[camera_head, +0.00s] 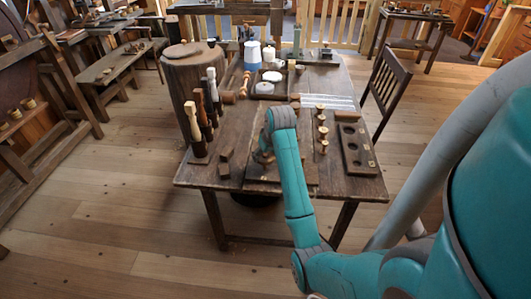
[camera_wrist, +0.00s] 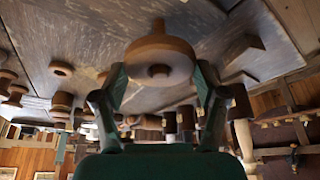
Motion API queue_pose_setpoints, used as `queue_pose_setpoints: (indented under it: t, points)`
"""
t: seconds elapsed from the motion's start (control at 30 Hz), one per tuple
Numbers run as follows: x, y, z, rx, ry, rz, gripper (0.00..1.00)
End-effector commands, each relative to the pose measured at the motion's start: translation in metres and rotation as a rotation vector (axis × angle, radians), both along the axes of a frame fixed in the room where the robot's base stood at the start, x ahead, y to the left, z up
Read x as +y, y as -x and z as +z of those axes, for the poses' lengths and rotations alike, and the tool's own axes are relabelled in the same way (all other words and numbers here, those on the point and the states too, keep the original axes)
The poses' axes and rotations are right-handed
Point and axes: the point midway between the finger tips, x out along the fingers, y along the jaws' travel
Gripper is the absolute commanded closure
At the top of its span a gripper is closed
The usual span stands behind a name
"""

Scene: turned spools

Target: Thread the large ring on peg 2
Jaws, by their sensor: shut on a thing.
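My gripper (camera_wrist: 160,75) is shut on a round, turned wooden piece, which looks like the large ring (camera_wrist: 160,50). It has an orange-brown rim and a dark round spot in the middle of its near face. A finger lies on each side of it. A short wooden stub (camera_wrist: 158,25) shows just beyond it; I cannot tell whether it is a peg or part of the held piece. In the head view my gripper (camera_head: 264,154) is low over the table's front part, mostly hidden by my arm. I cannot tell which peg is peg 2.
A row of upright handled tools (camera_head: 211,97) stands at the table's left. Small spools (camera_head: 322,132) stand right of my arm, beside a board with holes (camera_head: 357,151). A blue-and-white jug (camera_head: 252,54) stands at the back.

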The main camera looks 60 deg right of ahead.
Motion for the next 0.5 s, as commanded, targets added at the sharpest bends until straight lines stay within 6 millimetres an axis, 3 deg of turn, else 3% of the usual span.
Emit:
queue_pose_setpoints:
  t: [0.47, 0.5]
  points:
    - [-0.0001, -0.0001, -0.0027, -0.001, 0.001, 0.0, 0.6]
    - [-0.0001, -0.0001, -0.0027, -0.001, 0.001, 0.0, 0.18]
